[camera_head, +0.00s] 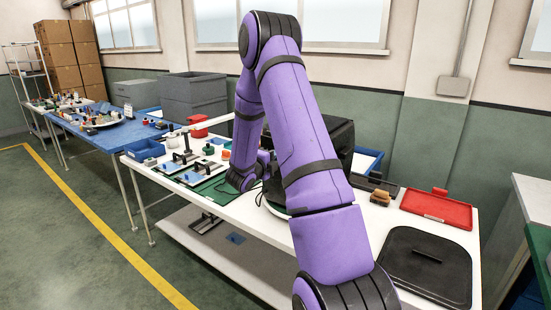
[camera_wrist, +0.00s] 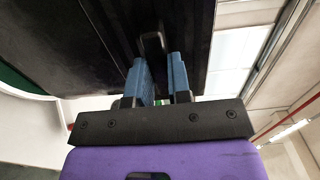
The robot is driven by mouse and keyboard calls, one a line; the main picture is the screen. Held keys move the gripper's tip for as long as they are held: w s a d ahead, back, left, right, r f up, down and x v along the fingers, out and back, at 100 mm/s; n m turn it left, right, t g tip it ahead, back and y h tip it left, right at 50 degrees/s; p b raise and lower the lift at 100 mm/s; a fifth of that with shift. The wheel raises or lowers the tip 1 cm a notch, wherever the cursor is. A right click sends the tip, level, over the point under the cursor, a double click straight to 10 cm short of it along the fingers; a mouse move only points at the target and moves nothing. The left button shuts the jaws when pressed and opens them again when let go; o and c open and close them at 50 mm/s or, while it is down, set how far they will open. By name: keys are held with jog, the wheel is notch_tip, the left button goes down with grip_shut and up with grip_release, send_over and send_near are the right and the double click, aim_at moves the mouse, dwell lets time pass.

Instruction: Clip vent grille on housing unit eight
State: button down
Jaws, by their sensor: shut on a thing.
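In the wrist view my gripper (camera_wrist: 160,68) has two blue fingers, close together, shut on a small black looped handle (camera_wrist: 152,41). The handle stands out from a large dark panel (camera_wrist: 65,40) that fills the upper left of that view. I cannot tell whether this panel is the vent grille or part of a housing; no slots or number are legible. In the head view a black box-shaped unit (camera_head: 338,136) stands on the white table, partly hidden behind my purple arm. My gripper is hidden there too.
On the white table (camera_head: 255,222) are a black flat lid-like piece (camera_head: 405,271), a red tray (camera_head: 436,210) and small brown items (camera_head: 379,196) at right. Blue bin (camera_head: 144,150) and small parts lie at left. Grey crates (camera_head: 194,98) stand behind. The floor at left is clear.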

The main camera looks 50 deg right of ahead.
jog(key=shift+w+d, duration=0.15)
jog(key=shift+d, duration=1.35)
dwell(2.7)
jog(key=shift+a, duration=0.3)
dwell(0.4)
jog(key=shift+a, duration=0.35)
jog(key=shift+a, duration=0.2)
jog(key=shift+w+d, duration=0.1)
jog(key=shift+d, duration=0.55)
dwell(1.9)
